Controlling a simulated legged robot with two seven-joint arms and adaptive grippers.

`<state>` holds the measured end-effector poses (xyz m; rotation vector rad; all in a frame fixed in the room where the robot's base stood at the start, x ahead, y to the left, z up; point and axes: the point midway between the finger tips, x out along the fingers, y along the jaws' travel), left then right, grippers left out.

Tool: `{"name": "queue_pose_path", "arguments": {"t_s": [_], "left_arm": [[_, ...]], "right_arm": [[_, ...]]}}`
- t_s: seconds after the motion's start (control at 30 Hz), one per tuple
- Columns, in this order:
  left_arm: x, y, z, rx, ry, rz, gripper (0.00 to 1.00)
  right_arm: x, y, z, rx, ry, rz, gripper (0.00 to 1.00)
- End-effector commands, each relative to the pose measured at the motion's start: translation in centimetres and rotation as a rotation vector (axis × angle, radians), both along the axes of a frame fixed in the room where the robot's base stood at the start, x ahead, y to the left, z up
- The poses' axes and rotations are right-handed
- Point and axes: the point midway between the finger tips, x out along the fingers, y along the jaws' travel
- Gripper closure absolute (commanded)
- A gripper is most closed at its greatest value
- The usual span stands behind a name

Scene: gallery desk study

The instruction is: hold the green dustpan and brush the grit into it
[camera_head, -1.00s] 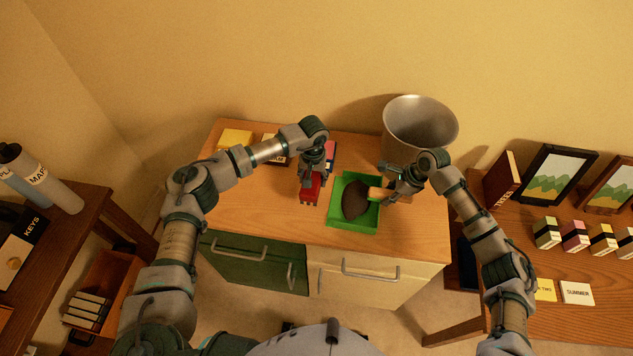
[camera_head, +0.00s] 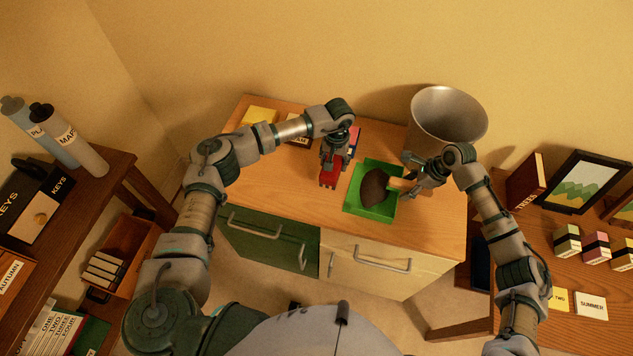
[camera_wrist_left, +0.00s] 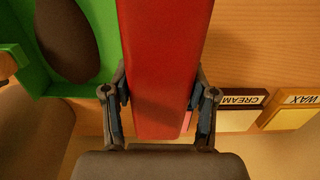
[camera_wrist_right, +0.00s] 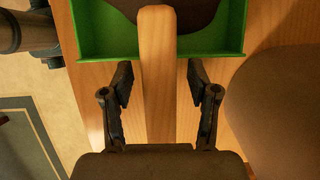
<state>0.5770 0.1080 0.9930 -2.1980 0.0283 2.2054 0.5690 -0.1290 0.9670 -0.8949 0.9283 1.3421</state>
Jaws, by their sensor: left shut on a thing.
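The green dustpan (camera_head: 372,211) lies on the desk like a shallow tray; it shows in the left wrist view (camera_wrist_left: 101,28) and right wrist view (camera_wrist_right: 95,38). A brush with a dark brown head (camera_head: 375,186) and wooden handle (camera_wrist_right: 156,75) rests with its head over the pan. My left gripper (camera_head: 333,164) is shut on a long red block (camera_wrist_left: 165,60) just left of the pan; I cannot tell whether they are joined. My right gripper (camera_head: 411,183) is open, its fingers either side of the brush handle with gaps. I cannot make out any grit.
A grey metal bin (camera_head: 424,128) stands behind the desk's right side. Yellow labelled blocks (camera_head: 259,116) sit at the back left of the desk (camera_head: 285,180). The front left desktop is clear. Side tables with books and frames flank the desk.

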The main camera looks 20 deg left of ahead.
Motion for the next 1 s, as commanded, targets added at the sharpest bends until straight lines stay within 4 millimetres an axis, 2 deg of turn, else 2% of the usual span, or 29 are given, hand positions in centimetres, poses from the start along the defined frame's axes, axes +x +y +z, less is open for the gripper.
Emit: {"name": "queue_pose_path", "arguments": {"t_s": [0.17, 0.27, 0.7, 0.83, 1.0], "left_arm": [[0.0, 0.0, 0.0, 0.000, -0.001, 0.000, 0.70], [0.0, 0.0, 0.1, 0.000, -0.001, 0.000, 0.70], [0.0, 0.0, 0.0, 0.000, -0.001, 0.000, 0.70], [0.0, 0.0, 0.0, 0.000, -0.001, 0.000, 0.70], [0.0, 0.0, 0.0, 0.000, -0.001, 0.000, 0.70]], "right_arm": [[0.0, -0.1, 0.3, 0.000, -0.001, 0.000, 0.40], [0.1, -0.6, 1.3, 0.001, -0.003, -0.001, 0.40], [0.1, -4.0, 9.5, 0.001, -0.001, 0.000, 0.40], [0.0, -4.5, 10.6, 0.000, 0.001, -0.001, 0.40], [0.0, -4.7, 10.9, 0.000, 0.001, -0.001, 0.40]]}}
